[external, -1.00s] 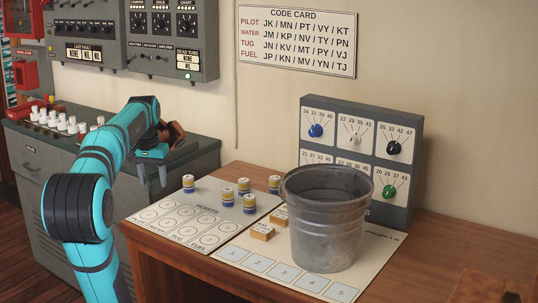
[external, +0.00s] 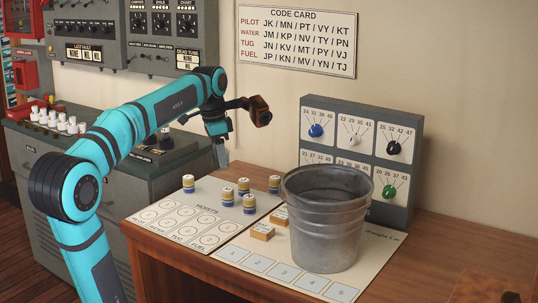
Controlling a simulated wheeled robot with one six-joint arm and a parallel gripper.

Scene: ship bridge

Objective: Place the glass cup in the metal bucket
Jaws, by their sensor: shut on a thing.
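The metal bucket (external: 325,232) is grey, ribbed and upright on the right part of the wooden desk, with its open top facing up. My gripper (external: 222,158) points down to the left of the bucket, above the back left of the desk and higher than the bucket's rim. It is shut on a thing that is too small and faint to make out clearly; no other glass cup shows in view. The inside bottom of the bucket is hidden.
Several blue, white and yellow cylinders (external: 249,204) stand on a printed board left of the bucket. Small wooden blocks (external: 262,233) lie close to its left side. A grey dial panel (external: 410,150) stands right behind it. The desk's right front (external: 430,260) is mostly clear.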

